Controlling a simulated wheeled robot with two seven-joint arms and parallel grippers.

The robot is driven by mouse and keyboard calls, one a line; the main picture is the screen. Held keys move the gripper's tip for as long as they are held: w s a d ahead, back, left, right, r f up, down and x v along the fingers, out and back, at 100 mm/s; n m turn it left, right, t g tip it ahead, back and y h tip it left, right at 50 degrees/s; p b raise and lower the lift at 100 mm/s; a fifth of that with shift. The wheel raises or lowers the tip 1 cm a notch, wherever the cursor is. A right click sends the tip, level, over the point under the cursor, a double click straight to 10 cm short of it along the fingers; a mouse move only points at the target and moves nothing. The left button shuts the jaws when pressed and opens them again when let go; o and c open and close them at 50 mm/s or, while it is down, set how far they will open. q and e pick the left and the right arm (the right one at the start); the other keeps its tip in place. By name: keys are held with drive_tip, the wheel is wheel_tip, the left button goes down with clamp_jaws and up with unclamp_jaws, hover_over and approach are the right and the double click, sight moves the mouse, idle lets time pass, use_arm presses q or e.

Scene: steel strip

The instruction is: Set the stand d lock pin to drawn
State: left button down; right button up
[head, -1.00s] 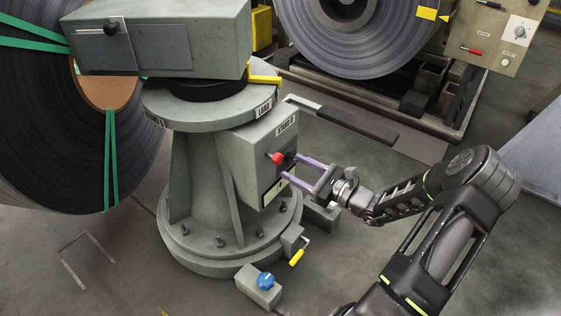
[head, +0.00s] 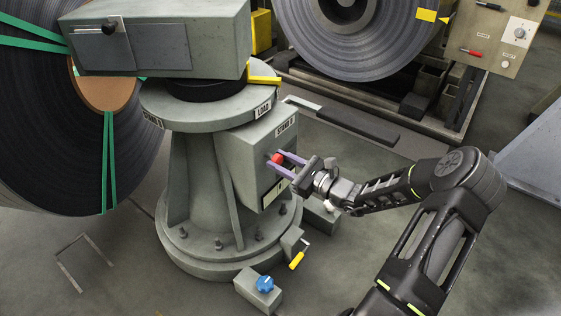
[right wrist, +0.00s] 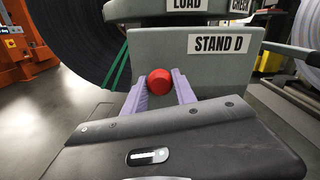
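The red round knob of the lock pin (head: 277,159) sticks out of the grey box (head: 257,150) labelled STAND D on the pedestal's side. In the right wrist view the knob (right wrist: 159,81) sits in front of the box face, below the STAND D label (right wrist: 219,44). My right gripper (head: 279,160) has its two purple fingers on either side of the knob, closed in on it and seemingly touching. How far the pin stands out behind the knob is hidden. My left gripper is not in view.
Below the box are a yellow-handled lever (head: 298,259) and a blue knob (head: 264,284) on a small grey block. A banded coil (head: 50,130) is at the left. Another coil (head: 350,35) and a control panel (head: 505,35) stand behind. Floor is clear left of the pedestal.

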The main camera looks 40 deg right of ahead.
clamp_jaws()
idle(0.9)
